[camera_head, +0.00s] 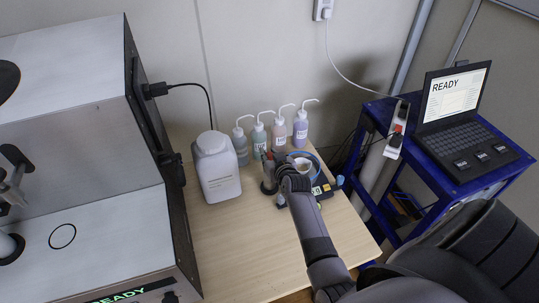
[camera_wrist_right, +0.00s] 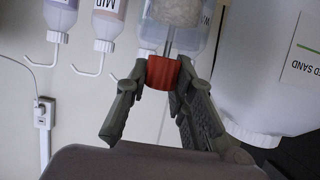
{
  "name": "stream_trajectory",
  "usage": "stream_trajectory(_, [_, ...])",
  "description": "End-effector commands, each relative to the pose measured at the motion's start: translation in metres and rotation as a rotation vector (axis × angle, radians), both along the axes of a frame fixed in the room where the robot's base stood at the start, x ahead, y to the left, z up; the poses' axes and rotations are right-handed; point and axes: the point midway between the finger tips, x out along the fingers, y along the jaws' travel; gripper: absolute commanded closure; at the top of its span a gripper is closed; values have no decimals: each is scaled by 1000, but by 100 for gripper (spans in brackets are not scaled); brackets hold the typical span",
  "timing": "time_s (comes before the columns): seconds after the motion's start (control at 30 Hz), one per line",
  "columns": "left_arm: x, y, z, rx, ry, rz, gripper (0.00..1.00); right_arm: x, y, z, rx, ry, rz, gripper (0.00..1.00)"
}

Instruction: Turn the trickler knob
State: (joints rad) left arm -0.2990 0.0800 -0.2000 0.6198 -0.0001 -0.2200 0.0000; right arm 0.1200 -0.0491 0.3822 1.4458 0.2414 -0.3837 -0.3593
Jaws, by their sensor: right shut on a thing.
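The trickler's red knob (camera_wrist_right: 162,72) sits on a metal rod in the right wrist view. My right gripper (camera_wrist_right: 158,76) is closed around it, with a fingertip at each side. In the head view my right gripper (camera_head: 284,180) reaches down over the trickler area on the wooden table, and its hand hides the knob and most of the trickler. A white cup (camera_head: 302,165) and a small black unit with a yellow-green display (camera_head: 317,191) show just beside the gripper. My left gripper is not in view.
A white jug (camera_head: 216,168) and several wash bottles (camera_head: 280,134) stand behind and left of the gripper. A large grey machine (camera_head: 95,215) borders the table's left. A blue cart (camera_head: 435,175) with a laptop (camera_head: 456,105) stands right. The table front (camera_head: 245,260) is clear.

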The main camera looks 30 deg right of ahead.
Motion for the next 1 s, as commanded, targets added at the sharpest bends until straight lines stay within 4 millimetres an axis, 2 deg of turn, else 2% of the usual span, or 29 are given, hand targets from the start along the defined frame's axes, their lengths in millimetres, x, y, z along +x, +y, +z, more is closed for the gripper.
stream_trajectory(0.27, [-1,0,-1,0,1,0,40,0,-1,0,-3,0,3,100])
stream_trajectory(0.47, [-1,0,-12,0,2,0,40,1,-5,0,-12,-8,72,100])
stream_trajectory(0.77, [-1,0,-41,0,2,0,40,2,-4,-1,-13,-9,231,100])
stream_trajectory(1.0, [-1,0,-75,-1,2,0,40,3,-3,-3,-12,-12,348,100])
